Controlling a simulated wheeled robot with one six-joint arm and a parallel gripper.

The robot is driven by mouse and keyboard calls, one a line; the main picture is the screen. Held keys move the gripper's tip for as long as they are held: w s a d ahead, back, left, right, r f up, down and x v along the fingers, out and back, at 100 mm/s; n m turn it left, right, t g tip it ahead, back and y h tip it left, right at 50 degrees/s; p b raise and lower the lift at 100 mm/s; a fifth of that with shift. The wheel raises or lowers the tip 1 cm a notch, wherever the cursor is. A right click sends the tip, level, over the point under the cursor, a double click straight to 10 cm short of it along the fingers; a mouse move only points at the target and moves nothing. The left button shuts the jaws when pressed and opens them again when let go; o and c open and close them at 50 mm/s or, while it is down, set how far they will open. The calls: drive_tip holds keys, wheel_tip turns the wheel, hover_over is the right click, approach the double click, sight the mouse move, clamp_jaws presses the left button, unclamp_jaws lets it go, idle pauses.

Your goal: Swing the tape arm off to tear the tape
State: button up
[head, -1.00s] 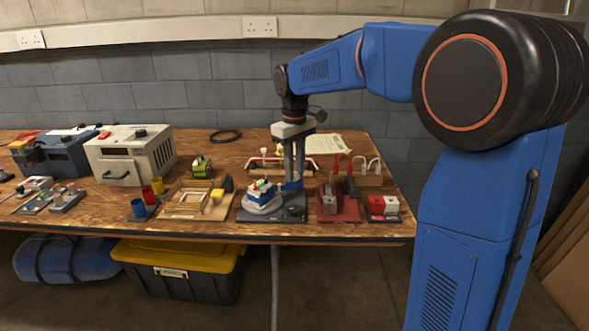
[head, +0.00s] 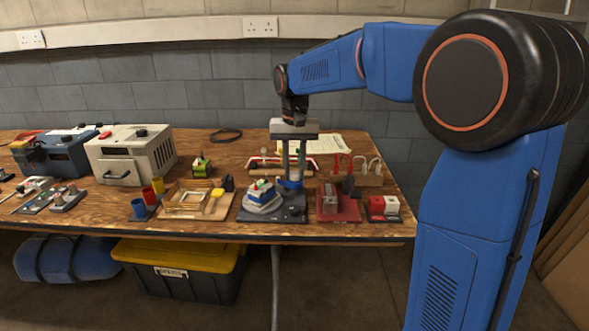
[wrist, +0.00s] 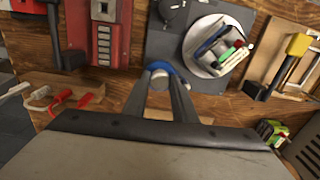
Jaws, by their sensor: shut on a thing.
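My gripper (head: 291,178) points down over a dark grey base plate (head: 287,213) near the front of the bench. Its fingers are shut on a small blue part with a pale round middle, which I take to be the tape arm (wrist: 159,67). The blue part is at the rear edge of the plate in the head view. A round white stack (head: 262,206) with blue, green and white pieces on top sits on the plate, left of my fingers. It also shows in the wrist view (wrist: 190,48). The tape itself cannot be made out.
A red holder (head: 338,208) and a red-and-white block (head: 383,206) stand to the right. A wooden tray (head: 183,209) with a yellow-headed tool lies left. A red-handled rack (head: 270,163) and a wooden block with hooks (head: 366,177) stand behind.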

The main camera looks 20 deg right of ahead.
sight(294, 174)
drive_tip(key=shift+m, duration=1.2)
drive_tip(key=o, duration=1)
drive_tip(key=shift+o, duration=0.2)
drive_tip(key=shift+r, duration=0.1)
wheel_tip(294, 174, up, 17)
drive_tip(key=shift+r, duration=0.15)
